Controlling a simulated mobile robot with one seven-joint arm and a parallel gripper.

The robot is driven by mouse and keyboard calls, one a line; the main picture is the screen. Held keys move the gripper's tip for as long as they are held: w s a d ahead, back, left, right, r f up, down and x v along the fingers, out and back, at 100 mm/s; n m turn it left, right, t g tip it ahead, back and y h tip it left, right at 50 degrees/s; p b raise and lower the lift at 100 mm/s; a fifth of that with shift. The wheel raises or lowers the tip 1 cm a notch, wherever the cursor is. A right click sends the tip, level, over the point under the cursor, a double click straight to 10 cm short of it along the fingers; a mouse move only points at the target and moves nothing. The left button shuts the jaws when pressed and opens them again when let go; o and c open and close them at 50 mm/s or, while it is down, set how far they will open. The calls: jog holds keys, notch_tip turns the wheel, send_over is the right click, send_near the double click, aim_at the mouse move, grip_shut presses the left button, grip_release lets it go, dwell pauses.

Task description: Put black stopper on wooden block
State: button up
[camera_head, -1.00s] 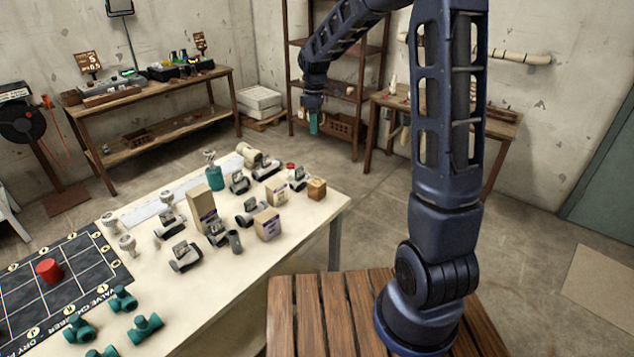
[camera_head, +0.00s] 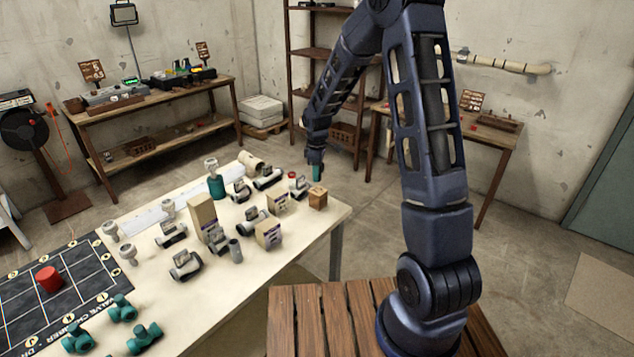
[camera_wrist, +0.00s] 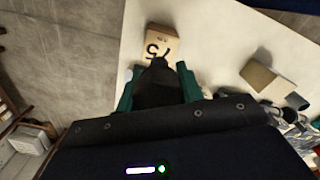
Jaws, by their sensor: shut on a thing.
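The wooden block (camera_head: 318,198) stands near the right far corner of the cream table. It also shows in the wrist view (camera_wrist: 160,40), with dark marks on its pale top. My gripper (camera_head: 316,172) is just above the block in the head view. In the wrist view its teal fingers (camera_wrist: 157,80) are shut on the black stopper (camera_wrist: 158,88), whose narrow end points toward the block. The stopper overlaps the block's near edge in that view; I cannot tell if they touch. The stopper is not discernible in the head view.
Close to the block are a cardboard box (camera_head: 278,203), another box (camera_head: 268,234) and several grey valve fittings. A tall tan box (camera_head: 202,216) and a teal bottle (camera_head: 216,187) stand farther left. The table's edge lies just right of the block.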

jog(key=shift+f, duration=2.1)
jog(key=shift+f, duration=0.15)
jog(key=o, duration=1)
